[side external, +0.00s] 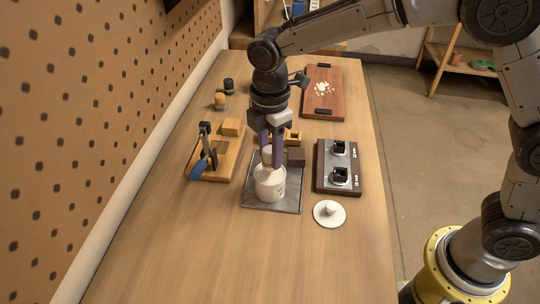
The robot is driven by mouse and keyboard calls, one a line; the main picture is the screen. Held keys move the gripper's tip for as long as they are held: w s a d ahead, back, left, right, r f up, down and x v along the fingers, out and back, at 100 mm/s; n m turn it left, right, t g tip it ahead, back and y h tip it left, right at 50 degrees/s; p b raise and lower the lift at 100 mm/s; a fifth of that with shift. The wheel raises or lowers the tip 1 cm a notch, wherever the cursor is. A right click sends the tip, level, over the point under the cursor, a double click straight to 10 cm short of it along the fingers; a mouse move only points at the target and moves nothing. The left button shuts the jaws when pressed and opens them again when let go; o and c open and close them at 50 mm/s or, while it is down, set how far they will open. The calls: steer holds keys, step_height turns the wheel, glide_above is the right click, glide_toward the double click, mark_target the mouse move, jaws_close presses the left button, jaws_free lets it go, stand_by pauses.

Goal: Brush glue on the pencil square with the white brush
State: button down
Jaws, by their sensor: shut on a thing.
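My gripper (270,158) points down over a white pot (270,188) and is shut on a small white part, seemingly the white brush (267,151). Most of that part is hidden by the fingers and the pot, so I cannot tell whether its bristles are inside the pot. The pot stands upright on a grey metal tray (255,203). A round white lid with a knob (329,212) lies on the table to the right of the tray. I cannot make out the pencil square.
A wooden board with a blue-handled tool (199,168) is left of the tray. A dark rack with two black holders (338,176) is at the right. A reddish board (322,105) with pale bits lies behind. The front of the table (240,265) is clear.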

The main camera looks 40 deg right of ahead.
mark_target(270, 149)
steer(key=shift+r, duration=2.5)
